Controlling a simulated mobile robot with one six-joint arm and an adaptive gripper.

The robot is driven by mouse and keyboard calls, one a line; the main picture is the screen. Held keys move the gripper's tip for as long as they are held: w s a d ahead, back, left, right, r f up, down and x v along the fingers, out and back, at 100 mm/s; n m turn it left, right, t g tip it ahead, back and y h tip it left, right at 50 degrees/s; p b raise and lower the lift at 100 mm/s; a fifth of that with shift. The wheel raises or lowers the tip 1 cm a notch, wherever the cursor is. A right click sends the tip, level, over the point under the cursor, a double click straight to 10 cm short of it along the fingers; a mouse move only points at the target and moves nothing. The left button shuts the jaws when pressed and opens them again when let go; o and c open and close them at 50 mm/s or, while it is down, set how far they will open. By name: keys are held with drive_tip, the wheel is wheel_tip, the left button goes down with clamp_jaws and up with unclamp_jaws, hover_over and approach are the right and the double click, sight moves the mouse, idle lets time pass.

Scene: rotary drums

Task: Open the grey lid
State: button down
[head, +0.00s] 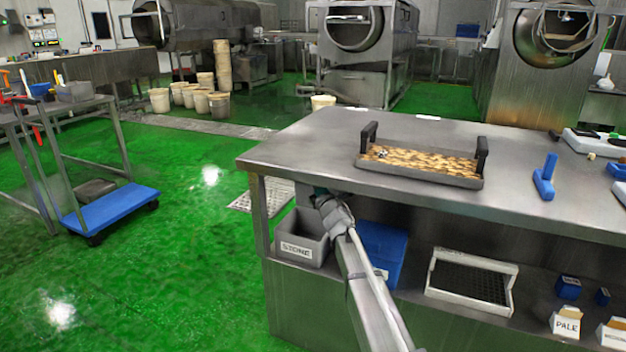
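No grey lid can be picked out for certain in the head view. A grey bin (301,250) labelled "STONE" sits on the shelf under the steel table, at its left end. My gripper (320,194) is at the far end of my arm, close to the table's front edge and just above and right of the bin. Its fingers are too small and hidden to tell open from shut.
A tray (421,180) with dark handles and brown pieces stands on the steel table (310,150). A blue box (384,254) and a white crate (438,290) share the shelf with the bin. A blue trolley (112,209) stands left; green floor between is clear.

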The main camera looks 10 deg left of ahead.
drive_tip(key=r+v, duration=0.1)
drive_tip(key=v, duration=0.5)
drive_tip(key=shift+s, duration=0.3)
drive_tip(key=shift+s+d, duration=0.1)
drive_tip(key=shift+s, duration=0.05)
